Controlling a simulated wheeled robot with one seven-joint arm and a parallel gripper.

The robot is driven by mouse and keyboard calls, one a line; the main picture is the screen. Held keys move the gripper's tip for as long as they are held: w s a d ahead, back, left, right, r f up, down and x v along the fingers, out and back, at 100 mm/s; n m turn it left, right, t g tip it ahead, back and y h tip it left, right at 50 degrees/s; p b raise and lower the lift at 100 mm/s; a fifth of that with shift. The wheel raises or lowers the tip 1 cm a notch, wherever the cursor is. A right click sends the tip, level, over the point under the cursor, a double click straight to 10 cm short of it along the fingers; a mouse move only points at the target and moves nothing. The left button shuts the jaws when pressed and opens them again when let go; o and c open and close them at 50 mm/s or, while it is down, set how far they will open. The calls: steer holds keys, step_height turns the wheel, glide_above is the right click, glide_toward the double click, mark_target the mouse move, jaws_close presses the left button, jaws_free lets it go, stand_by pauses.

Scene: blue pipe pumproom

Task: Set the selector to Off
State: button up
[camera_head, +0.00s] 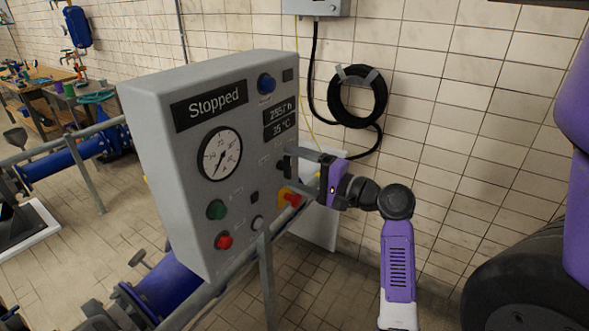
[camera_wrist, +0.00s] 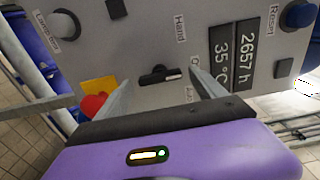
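The selector (camera_wrist: 158,75) is a small black bar knob on the grey control panel (camera_head: 155,150). In the wrist view its white mark is at the right end. A "Hand" label (camera_wrist: 180,27) is printed up and to its right; the other labels beside it are partly hidden by a finger, so I cannot tell which one the mark meets. My gripper (camera_wrist: 162,84) is open, one finger on each side of the selector, with no clear contact.
The panel bears a red emergency stop on yellow (camera_wrist: 97,103), a blue Reset button (camera_wrist: 300,15), a lamp test button (camera_wrist: 62,25), a "Stopped" display (camera_head: 209,106), a gauge (camera_head: 220,154), and green (camera_head: 216,209) and red (camera_head: 223,241) buttons. A hose coil (camera_head: 357,96) hangs behind.

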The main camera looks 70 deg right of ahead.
steer(key=b+v, duration=0.2)
steer(key=v, duration=0.5)
steer(key=shift+s, duration=0.4)
steer(key=shift+a, duration=0.1)
stand_by(0.4)
